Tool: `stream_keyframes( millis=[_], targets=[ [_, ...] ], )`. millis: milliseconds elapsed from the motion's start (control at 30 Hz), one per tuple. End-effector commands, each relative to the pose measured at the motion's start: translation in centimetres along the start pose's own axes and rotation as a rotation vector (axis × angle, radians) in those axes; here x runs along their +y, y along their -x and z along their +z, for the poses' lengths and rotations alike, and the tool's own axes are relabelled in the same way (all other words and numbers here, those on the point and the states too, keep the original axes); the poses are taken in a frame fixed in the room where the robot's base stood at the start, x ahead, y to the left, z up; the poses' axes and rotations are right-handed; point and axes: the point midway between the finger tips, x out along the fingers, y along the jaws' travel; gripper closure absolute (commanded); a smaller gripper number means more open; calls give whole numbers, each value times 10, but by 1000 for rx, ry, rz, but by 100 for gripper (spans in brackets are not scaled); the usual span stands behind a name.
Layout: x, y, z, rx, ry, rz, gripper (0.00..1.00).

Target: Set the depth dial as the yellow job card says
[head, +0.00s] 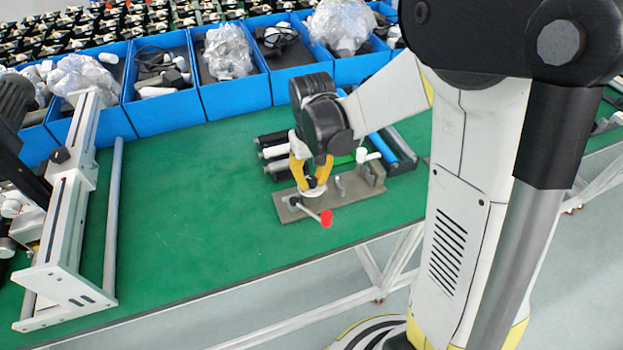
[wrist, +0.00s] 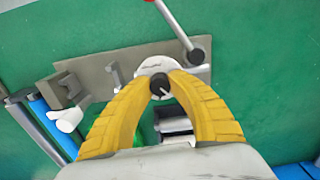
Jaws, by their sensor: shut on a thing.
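The depth dial (wrist: 158,64) is a white disc with a dark round knob (wrist: 160,84) at its centre, on a grey metal plate (wrist: 98,72). A short light mark shows on the knob, pointing to the lower right in the wrist view; the dial's markings are too small to read. My gripper (wrist: 161,82) has its yellow fingers closed on the knob from both sides. In the head view my gripper (head: 309,178) reaches down over the dial, whose white rim (head: 313,193) shows below the fingers. I see no yellow job card in either view.
A lever with a red knob (head: 326,218) sticks out from the plate (head: 357,207) beside the dial. Dark rollers (head: 272,153) lie behind it. Blue bins (head: 226,92) line the back. A white frame (head: 70,215) stands left. The green table between is clear.

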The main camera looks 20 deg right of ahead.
Motion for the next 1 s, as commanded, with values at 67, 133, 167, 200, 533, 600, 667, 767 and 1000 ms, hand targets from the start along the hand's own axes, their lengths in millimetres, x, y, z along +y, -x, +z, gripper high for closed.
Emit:
stream_keyframes(
  millis=[67,133,167,200,533,600,667,767,1000],
  targets=[
    [0,0,2,-4,-69,1,100],
    [0,0,2,-4,-136,1,100],
    [0,0,2,-4,-164,1,100],
    [0,0,2,-4,-203,1,100],
    [-1,0,2,-4,-503,1,100],
    [-1,-1,2,-4,-559,1,100],
    [-1,0,2,-4,-603,1,100],
    [-1,-1,2,-4,-668,1,100],
    [-2,-1,2,-4,-772,0,100]
  ],
)
